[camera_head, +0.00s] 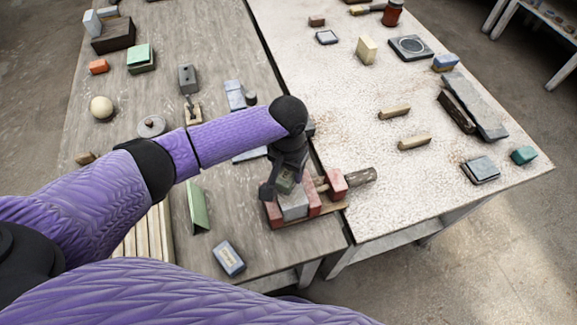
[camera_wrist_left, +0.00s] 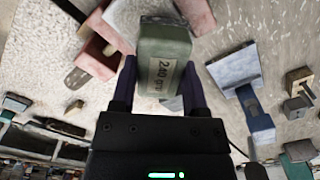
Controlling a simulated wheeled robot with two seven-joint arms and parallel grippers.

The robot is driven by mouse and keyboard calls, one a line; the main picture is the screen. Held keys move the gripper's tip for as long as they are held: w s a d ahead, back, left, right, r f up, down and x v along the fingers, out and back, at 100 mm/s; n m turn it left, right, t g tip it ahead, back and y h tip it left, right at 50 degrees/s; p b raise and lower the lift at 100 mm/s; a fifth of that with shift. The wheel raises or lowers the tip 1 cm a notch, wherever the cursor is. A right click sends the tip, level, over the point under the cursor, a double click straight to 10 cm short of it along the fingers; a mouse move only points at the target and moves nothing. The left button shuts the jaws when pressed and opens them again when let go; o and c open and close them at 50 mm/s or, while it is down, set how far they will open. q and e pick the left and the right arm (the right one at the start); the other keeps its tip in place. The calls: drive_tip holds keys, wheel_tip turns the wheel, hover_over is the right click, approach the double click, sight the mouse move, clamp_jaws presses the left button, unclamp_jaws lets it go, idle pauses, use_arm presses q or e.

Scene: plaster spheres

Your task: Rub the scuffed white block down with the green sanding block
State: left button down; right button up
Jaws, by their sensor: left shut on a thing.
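My left gripper (camera_head: 282,183) is shut on the green sanding block (camera_head: 285,182). In the left wrist view the sanding block (camera_wrist_left: 164,55) sits between the two fingers (camera_wrist_left: 158,88), with its "240 grit" label showing. The white block (camera_head: 294,206) is held between the red jaws (camera_head: 314,199) of a wooden-handled vise at the table's front. The sanding block is directly above or at the white block; I cannot tell whether they touch. In the wrist view the white block (camera_wrist_left: 123,18) shows partly behind the sanding block. My right gripper is out of view.
A green angled piece (camera_head: 198,208) and a blue-and-white box (camera_head: 228,258) lie left of the vise. A white ball (camera_head: 102,107) and a round grey disc (camera_head: 151,126) are farther left. Wooden pieces (camera_head: 414,141) lie on the pale right table, which has free room.

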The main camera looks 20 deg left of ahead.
use_arm(q)
drive_tip(key=shift+f, duration=0.8)
drive_tip(key=shift+f, duration=0.2)
